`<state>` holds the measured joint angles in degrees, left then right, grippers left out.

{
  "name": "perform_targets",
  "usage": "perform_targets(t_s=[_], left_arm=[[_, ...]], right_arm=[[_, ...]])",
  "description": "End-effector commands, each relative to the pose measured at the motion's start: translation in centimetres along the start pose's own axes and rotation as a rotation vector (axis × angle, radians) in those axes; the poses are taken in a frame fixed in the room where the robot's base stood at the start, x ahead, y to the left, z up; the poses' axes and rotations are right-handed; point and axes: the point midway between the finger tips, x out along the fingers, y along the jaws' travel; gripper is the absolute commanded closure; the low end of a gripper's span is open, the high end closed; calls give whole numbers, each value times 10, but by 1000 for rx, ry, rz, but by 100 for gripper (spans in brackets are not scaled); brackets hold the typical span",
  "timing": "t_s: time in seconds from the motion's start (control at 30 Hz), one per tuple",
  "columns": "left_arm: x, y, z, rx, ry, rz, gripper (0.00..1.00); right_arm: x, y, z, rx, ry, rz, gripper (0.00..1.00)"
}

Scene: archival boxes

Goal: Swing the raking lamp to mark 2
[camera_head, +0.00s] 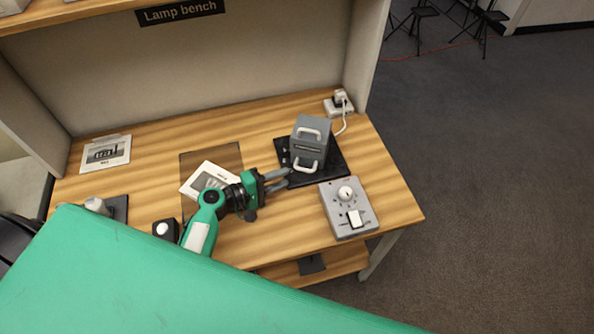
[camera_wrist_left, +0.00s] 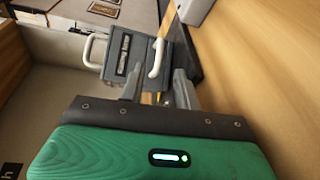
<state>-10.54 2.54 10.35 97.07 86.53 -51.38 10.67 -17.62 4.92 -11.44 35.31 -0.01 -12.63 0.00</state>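The raking lamp, a grey box (camera_head: 310,138) with two white handles, stands on a black base plate (camera_head: 332,160) on the wooden bench. One handle is on top, and the other, the front handle (camera_head: 306,164), faces my side. My left gripper (camera_head: 288,178) is just left of the front handle, its fingers spread. In the left wrist view the lamp (camera_wrist_left: 127,56) is straight ahead, and the white handle (camera_wrist_left: 158,58) lies in line with the gap between the open fingers (camera_wrist_left: 156,75). I cannot tell whether they touch it. No mark number is readable. My right gripper is not in view.
A grey control box (camera_head: 348,208) with a knob and a white switch sits right of my gripper. A socket (camera_head: 339,103) with a white cable is behind the lamp. A printed card (camera_head: 208,178) lies beneath my left wrist, and another card (camera_head: 106,153) lies far left.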

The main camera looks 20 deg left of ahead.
Motion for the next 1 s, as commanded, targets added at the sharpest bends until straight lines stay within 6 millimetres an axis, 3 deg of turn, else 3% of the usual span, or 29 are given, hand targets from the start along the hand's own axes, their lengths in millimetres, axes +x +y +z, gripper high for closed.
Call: perform_targets(t_s=[0.1,0.3,0.7,0.73,0.9,1.0], left_arm=[[25,1,0,0,-2,3,67],[51,0,0,0,-1,0,67],[59,0,0,0,-1,0,67],[59,0,0,0,-1,0,69],[59,0,0,0,-1,0,100],[59,0,0,1,-1,0,100]], right_arm=[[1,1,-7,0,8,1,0],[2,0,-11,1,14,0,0],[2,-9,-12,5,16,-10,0],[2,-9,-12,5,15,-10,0],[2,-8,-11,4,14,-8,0],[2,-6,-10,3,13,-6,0]])
